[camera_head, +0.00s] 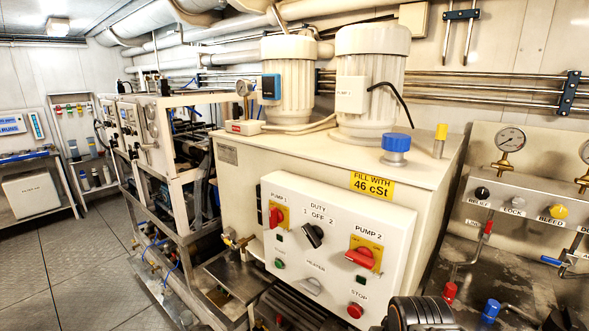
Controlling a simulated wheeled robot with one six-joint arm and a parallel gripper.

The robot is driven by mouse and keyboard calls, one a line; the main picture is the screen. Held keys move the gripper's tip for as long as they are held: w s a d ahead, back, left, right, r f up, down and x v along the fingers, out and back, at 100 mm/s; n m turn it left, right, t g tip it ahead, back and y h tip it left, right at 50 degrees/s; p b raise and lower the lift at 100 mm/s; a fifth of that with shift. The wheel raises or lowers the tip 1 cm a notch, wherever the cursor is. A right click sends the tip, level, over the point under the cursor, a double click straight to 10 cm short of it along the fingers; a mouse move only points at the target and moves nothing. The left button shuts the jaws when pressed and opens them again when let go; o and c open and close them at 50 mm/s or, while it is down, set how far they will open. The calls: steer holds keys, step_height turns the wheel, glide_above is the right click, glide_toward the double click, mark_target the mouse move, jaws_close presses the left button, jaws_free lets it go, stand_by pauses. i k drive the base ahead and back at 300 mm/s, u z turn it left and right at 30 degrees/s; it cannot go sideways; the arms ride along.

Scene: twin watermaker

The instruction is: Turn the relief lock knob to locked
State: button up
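A grey manifold panel at the right carries a row of knobs. A black knob (482,192) sits at its left end, above a small label too blurred to read surely. A grey knob (518,201) beside it has a label that seems to read LOCK. A yellow knob (559,211) farther right is over a BLEED label. I cannot tell the turned position of any of these knobs. Dark rounded parts at the bottom edge look like my own arm. My gripper's fingers are not visible.
A white tank with a control panel (338,212) fills the middle, with two pump motors and a blue cap (396,143) on top. A pressure gauge (510,139) stands over the manifold. Red-ended (449,291) and blue-ended (490,310) pipe fittings stand below it. Open floor (60,260) lies at left.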

mark_target(518, 201)
steer(key=z, duration=1.45)
steer(key=i, duration=0.05)
steer(key=u, duration=0.1)
